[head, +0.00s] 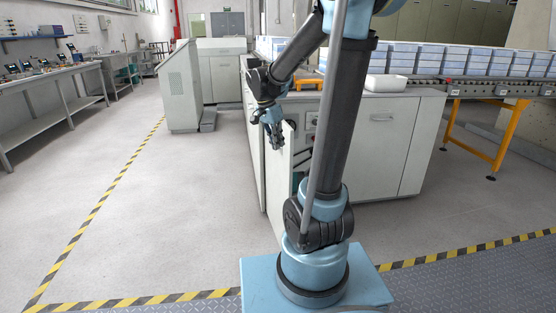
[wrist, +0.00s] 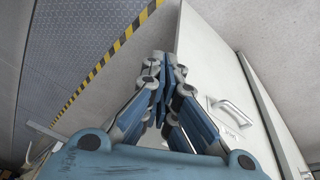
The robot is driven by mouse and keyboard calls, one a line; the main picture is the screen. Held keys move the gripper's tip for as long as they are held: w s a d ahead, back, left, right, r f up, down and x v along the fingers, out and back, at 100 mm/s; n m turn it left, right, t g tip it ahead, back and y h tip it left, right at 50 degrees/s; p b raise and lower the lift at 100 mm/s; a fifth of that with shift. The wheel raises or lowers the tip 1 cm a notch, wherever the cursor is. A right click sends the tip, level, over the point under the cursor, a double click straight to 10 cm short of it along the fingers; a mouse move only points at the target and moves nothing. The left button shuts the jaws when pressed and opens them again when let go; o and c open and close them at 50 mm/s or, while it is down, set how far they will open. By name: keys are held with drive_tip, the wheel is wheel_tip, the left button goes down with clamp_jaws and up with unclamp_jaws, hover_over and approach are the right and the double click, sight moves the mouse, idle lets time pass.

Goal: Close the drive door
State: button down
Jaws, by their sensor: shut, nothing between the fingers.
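The drive door appears to be the pale grey panel (head: 253,150) standing out steeply from the left end of the cabinet in the head view, seen nearly edge-on. In the wrist view a pale panel (wrist: 205,60) with a bar handle (wrist: 232,115) lies just right of my gripper; I take it to be the same door. My gripper (head: 275,143) points down beside the panel, near its upper part. In the wrist view its fingers (wrist: 161,62) meet at the tips and hold nothing. I cannot tell whether they touch the panel. My arm hides part of the cabinet front.
The cabinet (head: 380,150) has knobs on its front and a white tray (head: 386,84) on top. A conveyor (head: 500,87) with blue-white blocks stands at right on orange legs (head: 480,150). A workbench (head: 50,80) stands at left. The floor (head: 160,200) between is clear, with striped tape.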

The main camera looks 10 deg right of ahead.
drive_tip(key=w+a+f+m+h, duration=0.1)
drive_tip(key=w+a+f+m, duration=0.1)
drive_tip(key=w, duration=0.3)
drive_tip(key=w+a+f+m, duration=0.1)
drive_tip(key=w+a+m, duration=0.2)
drive_tip(key=w, duration=0.3)
drive_tip(key=w+d+f, duration=0.1)
drive_tip(key=d+f, duration=0.6)
drive_tip(key=f, duration=0.3)
drive_tip(key=shift+d, duration=0.3)
